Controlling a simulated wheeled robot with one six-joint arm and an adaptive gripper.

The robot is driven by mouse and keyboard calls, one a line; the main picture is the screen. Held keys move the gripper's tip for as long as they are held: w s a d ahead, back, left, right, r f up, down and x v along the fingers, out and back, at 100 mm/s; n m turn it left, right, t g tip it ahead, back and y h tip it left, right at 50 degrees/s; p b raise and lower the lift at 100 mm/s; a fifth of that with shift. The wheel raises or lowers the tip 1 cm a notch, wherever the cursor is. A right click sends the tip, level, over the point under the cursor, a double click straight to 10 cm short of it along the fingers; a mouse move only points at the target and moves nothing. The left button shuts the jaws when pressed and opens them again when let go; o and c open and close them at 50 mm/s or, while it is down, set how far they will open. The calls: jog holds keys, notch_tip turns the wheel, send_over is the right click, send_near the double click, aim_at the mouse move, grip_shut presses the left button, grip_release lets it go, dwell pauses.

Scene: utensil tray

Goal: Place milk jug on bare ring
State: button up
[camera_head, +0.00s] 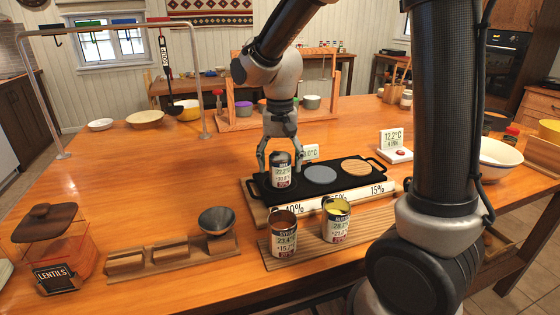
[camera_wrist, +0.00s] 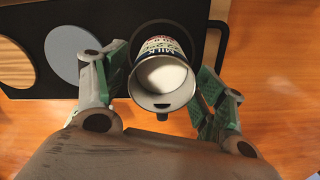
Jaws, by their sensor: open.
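My gripper (camera_head: 281,158) is open, with one finger on each side of the jug. In the wrist view my gripper's fingers (camera_wrist: 158,82) show gaps to the jug. A grey disc (camera_head: 320,174) and a wooden disc (camera_head: 358,167) on the tray are uncovered.
Two open cans, one with brown contents (camera_head: 284,238) and one with yellow (camera_head: 336,222), stand on a slatted board in front of the tray. A small display (camera_head: 394,143) stands behind the tray's right end. A dark bowl (camera_head: 216,220) sits at left. The table's left middle is clear.

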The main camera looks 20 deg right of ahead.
notch_tip(320, 180, up, 12)
jog(key=s+d+n+t, duration=0.1)
jog(key=s+d+t, duration=0.1)
jog(key=s+d, duration=0.5)
jog(key=s+d+f+n+t, duration=0.1)
jog(key=s+d+n+t, duration=0.1)
jog(key=s+d, duration=0.5)
jog(key=s, duration=0.5)
jog(key=shift+s+d+n, duration=0.3)
jog(key=shift+d, duration=0.05)
jog(key=shift+f, duration=0.1)
dwell(0.5)
